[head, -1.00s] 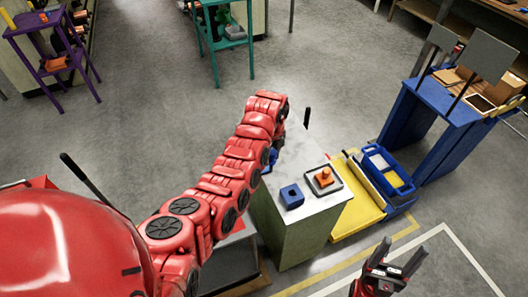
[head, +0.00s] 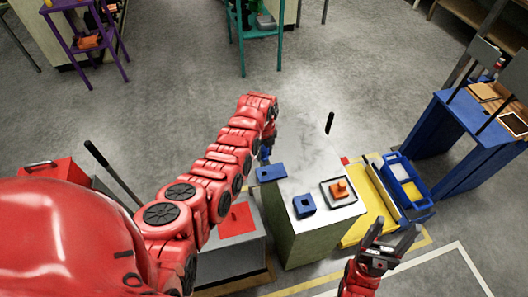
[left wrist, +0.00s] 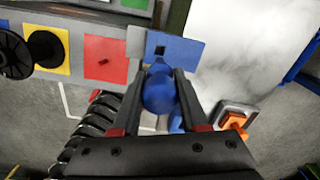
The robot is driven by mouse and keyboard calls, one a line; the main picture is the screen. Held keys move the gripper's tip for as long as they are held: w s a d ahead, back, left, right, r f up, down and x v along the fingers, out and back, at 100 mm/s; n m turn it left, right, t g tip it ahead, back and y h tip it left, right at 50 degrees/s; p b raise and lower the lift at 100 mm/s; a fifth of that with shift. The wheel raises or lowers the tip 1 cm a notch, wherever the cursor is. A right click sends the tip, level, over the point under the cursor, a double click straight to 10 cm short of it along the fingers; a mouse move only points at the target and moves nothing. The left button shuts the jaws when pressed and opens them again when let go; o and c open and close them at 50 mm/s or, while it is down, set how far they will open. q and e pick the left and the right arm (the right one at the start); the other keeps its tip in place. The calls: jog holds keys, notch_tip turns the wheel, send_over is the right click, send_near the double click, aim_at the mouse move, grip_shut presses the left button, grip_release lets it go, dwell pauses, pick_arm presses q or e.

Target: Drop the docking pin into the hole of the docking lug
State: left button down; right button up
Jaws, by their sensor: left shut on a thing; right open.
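The docking pin shows as a round blue knob (left wrist: 160,95) in the left wrist view. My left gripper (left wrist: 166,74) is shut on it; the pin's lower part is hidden. The docking lug (left wrist: 184,52) is a flat blue plate with a dark square hole, just beyond the fingertips in that view. I cannot tell the gap between pin and lug. In the head view the lug (head: 271,173) sits at the counter's left edge, and my arm hides the left fingers. My right gripper (head: 394,238) is open and empty, right of the counter.
The pale counter (head: 308,160) also bears a blue block with a hole (head: 304,205) and a grey tray (head: 327,197) with an orange piece (head: 340,188). A grey box with a red patch (head: 238,219) stands left. A yellow cart (head: 367,222) stands right.

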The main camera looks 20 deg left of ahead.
aim_at(264, 147)
pick_arm(q)
jog(key=shift+f+b, duration=1.75)
jog(key=shift+f, duration=0.85)
jog(key=shift+f+b, duration=2.6)
jog(key=shift+f, duration=0.4)
jog(key=shift+c, duration=1.8)
grip_release()
notch_tip(264, 147, up, 6)
jog(key=shift+a+f+p, duration=0.1)
jog(key=shift+f+p, duration=0.05)
jog(key=shift+p, duration=0.65)
notch_tip(264, 147, up, 11)
jog(key=b, duration=0.3)
jog(key=shift+r, duration=0.35)
